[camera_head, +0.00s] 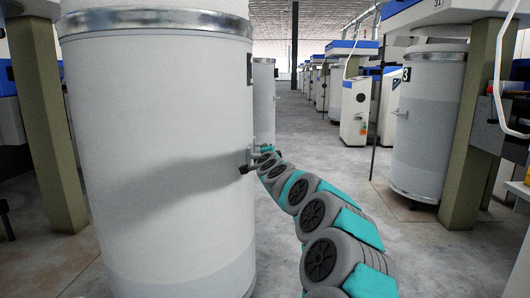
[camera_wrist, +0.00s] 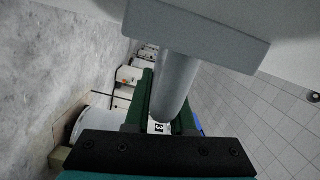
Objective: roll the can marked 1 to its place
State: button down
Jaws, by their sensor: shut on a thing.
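A tall white can (camera_head: 165,160) with a metal top band fills the left of the head view, upright and close. A dark label (camera_head: 249,68) sits at its right edge, too edge-on to read, so I cannot tell its number. My gripper (camera_head: 250,160) is at the can's right side, at a small handle on its wall. In the wrist view, the grey handle (camera_wrist: 177,80) runs from its bracket (camera_wrist: 200,30) down between my green jaws (camera_wrist: 163,100), which are shut on it. The can's base is cut off by the frame.
A can marked 3 (camera_head: 428,120) stands at the right beneath a machine. Another pale can (camera_head: 264,95) stands just behind the near one. Green posts (camera_head: 48,120) flank both sides. The grey floor aisle (camera_head: 325,140) runs clear down the middle.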

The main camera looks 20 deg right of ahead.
jog(key=shift+f, duration=0.15)
jog(key=c, duration=0.7)
grip_release()
jog(key=shift+a, duration=0.15)
jog(key=shift+p+v, duration=0.35)
jog(key=shift+v, duration=3.55)
